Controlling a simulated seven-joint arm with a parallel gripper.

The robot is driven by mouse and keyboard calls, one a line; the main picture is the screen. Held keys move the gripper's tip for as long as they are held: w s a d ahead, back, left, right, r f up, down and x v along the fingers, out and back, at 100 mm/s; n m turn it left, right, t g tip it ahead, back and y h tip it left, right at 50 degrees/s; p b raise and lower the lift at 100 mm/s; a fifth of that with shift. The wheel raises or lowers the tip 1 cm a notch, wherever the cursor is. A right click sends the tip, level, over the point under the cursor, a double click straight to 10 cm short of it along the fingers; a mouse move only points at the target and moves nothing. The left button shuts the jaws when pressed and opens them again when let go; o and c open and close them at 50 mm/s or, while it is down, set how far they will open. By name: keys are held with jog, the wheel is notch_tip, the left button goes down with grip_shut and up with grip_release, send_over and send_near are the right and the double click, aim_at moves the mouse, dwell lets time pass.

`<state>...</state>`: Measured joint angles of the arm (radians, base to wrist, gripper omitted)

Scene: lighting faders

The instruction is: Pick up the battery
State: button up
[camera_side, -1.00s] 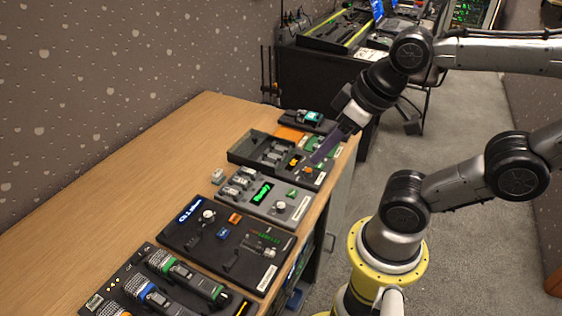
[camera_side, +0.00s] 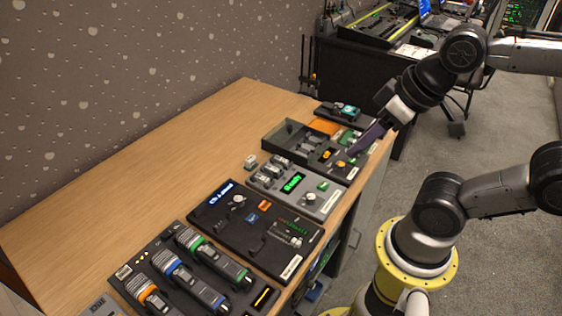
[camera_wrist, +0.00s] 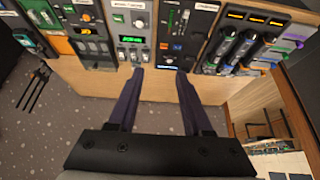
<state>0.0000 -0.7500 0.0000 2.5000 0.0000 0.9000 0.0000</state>
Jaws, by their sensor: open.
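I cannot tell which piece is the battery meant. My gripper (camera_side: 353,151) is above the right end of the dark compartment tray in the side view, apart from the pale block. Nothing is held.
A dark compartment tray (camera_side: 266,143) stands behind the charger. The wooden desk (camera_side: 120,175) is clear to the left. A black equipment desk (camera_side: 335,62) stands behind.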

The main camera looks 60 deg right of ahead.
jog(key=shift+o, duration=0.8)
